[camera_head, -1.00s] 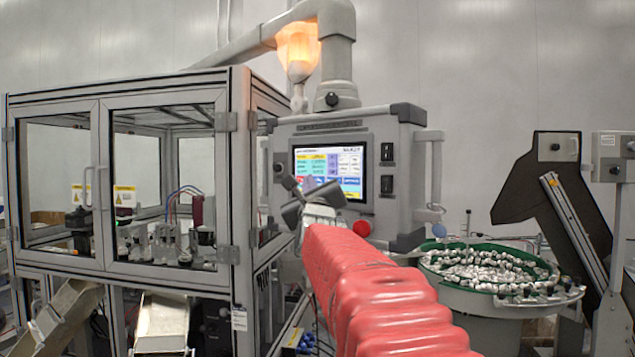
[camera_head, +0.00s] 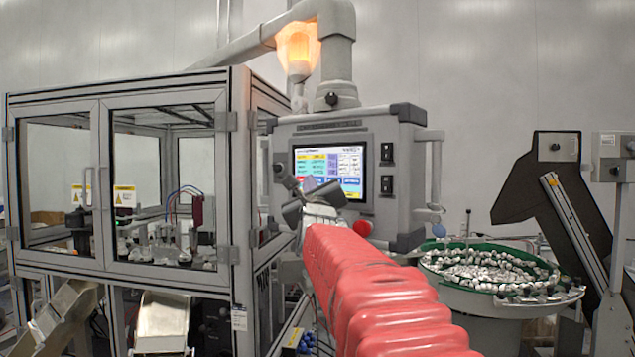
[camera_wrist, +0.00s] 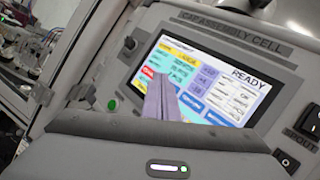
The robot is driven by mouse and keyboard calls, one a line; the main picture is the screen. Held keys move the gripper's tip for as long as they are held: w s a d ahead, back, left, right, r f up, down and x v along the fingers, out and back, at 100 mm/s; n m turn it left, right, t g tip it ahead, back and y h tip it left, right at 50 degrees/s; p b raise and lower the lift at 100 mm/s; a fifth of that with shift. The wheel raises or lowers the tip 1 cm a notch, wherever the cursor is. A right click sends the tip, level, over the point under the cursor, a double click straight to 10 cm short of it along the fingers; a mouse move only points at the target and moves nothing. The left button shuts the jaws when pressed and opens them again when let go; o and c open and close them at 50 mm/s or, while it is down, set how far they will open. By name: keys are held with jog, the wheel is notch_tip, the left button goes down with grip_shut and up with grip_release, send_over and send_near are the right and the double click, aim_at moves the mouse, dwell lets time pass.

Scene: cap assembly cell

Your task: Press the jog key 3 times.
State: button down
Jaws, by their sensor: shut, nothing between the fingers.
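The operator panel's touchscreen (camera_head: 348,165) is lit, and in the wrist view (camera_wrist: 215,80) it reads READY. A red key (camera_wrist: 148,73) and several blue keys (camera_wrist: 193,101) sit along its lower part. I cannot read a jog label; part of the key row is hidden behind my fingers. My gripper (camera_head: 309,182) is shut and empty, its lavender fingers in front of the screen's lower left. In the wrist view the fingertips (camera_wrist: 164,82) overlap the screen's lower edge, just right of the red key. I cannot tell whether they touch the glass.
The panel housing (camera_head: 400,215) has a red button (camera_head: 362,228) below the screen and black switches (camera_head: 387,152) at right. A glazed machine cabinet (camera_head: 236,190) stands left. A green-rimmed bowl feeder (camera_head: 480,302) with many small parts stands right. A lamp (camera_head: 297,50) glows above.

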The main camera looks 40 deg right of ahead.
jog(key=shift+w+d, duration=0.1)
jog(key=shift+d, duration=0.25)
jog(key=shift+d, duration=0.25)
dwell(0.7)
jog(key=shift+a, duration=0.7)
dwell(0.3)
jog(key=a, duration=0.1)
jog(key=s+a, duration=0.1)
jog(key=a, duration=0.2)
jog(key=shift+s+a, duration=0.3)
jog(key=shift+a, duration=0.1)
dwell(3.3)
